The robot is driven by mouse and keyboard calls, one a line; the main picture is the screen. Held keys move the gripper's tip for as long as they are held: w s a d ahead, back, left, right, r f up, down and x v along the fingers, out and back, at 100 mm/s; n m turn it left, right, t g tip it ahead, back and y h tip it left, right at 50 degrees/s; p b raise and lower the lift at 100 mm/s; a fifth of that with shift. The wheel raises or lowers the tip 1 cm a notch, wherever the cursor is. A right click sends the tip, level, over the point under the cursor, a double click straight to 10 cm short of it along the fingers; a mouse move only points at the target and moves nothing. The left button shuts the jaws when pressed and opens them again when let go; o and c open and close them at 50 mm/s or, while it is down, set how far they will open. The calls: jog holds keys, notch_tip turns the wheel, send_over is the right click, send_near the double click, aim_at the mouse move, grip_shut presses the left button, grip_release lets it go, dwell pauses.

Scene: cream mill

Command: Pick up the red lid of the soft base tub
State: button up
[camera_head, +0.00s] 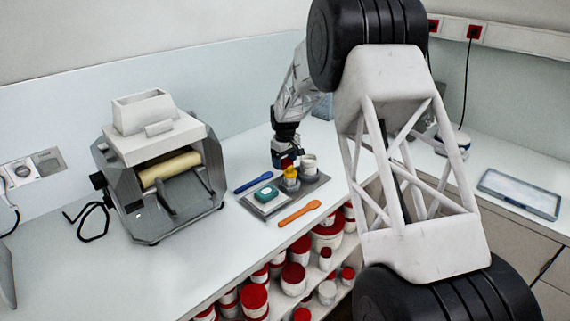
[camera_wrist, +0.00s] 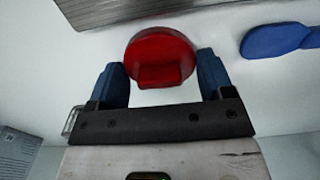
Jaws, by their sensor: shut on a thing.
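The round red lid (camera_wrist: 160,48) shows in the wrist view, with a blocky red part on the side toward my gripper. My gripper (camera_wrist: 161,74) has one blue finger on each side of this part and is shut on the lid. No tub shows under the lid in the wrist view; white worktop lies around it. In the head view my gripper (camera_head: 286,163) is low over the worktop, just behind a yellow-orange container (camera_head: 291,172) and a white tub (camera_head: 309,162). Which of these is the soft base tub I cannot tell. The lid is small there and partly hidden by the gripper.
A grey tray (camera_head: 318,183) holds the containers, beside a scale with a green item (camera_head: 266,194). A blue spatula (camera_head: 254,181) and an orange spatula (camera_head: 299,212) lie nearby. The mill (camera_head: 160,175) stands left. Red-lidded tubs (camera_head: 294,277) fill shelves below. Worktop in front of the mill is clear.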

aim_at(285, 158)
dwell(0.3)
jog(key=shift+r, duration=5)
jog(key=shift+d, duration=0.1)
jog(key=s+d+r, duration=0.1)
jog(key=s+d, duration=0.1)
jog(key=s+d+r, duration=0.1)
jog(key=s+d, duration=0.2)
jog(key=s+d+r, duration=0.1)
jog(key=s+d, duration=0.1)
jog(key=d, duration=0.1)
jog(key=shift+s+d+r, duration=0.15)
jog(key=shift+s+r, duration=0.15)
jog(key=shift+s, duration=0.1)
jog(key=shift+f, duration=0.2)
jog(key=shift+f, duration=2.05)
jog(key=shift+f, duration=0.65)
